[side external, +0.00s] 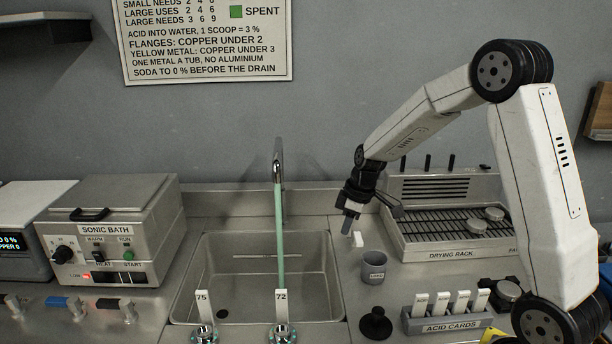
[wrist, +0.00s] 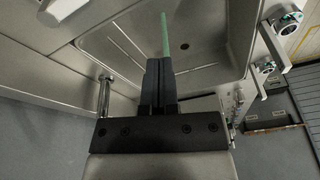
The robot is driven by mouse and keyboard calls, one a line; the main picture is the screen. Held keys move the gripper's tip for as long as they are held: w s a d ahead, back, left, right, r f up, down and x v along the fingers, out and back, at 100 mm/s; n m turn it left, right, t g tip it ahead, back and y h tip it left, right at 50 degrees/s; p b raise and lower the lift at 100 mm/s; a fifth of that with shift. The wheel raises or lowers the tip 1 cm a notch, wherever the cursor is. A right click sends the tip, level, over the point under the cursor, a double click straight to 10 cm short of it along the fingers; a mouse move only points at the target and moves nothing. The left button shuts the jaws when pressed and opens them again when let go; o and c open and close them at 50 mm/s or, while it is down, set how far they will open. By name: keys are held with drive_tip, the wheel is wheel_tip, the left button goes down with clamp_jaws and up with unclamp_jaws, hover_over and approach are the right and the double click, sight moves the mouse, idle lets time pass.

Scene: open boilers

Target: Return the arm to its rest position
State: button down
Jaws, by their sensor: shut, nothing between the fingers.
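My gripper (side external: 347,224) hangs pointing down over the counter, just right of the sink (side external: 208,262). In the wrist view my gripper (wrist: 159,62) has its two dark fingers together with nothing between them. A grey cup (side external: 373,268) stands on the counter below and right of the fingertips, apart from them. A small white block (side external: 358,239) is close beside the fingertips in the side view; I cannot tell whether it touches them.
A greenish stream (side external: 279,235) runs from the tap (side external: 278,172) into the sink. The drying rack (side external: 450,254) with round pieces stands right of my gripper. The acid cards holder (side external: 450,325) and a black knob (side external: 376,322) are in front. The sonic bath (side external: 110,230) is at left.

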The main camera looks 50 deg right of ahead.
drive_tip(key=s+a+f+m+h, duration=0.1)
drive_tip(key=s+a+m, duration=0.4)
drive_tip(key=s+a, duration=0.8)
drive_tip(key=shift+s+f+h, duration=0.3)
drive_tip(key=shift+s+f, duration=0.2)
drive_tip(key=shift+s, duration=0.3)
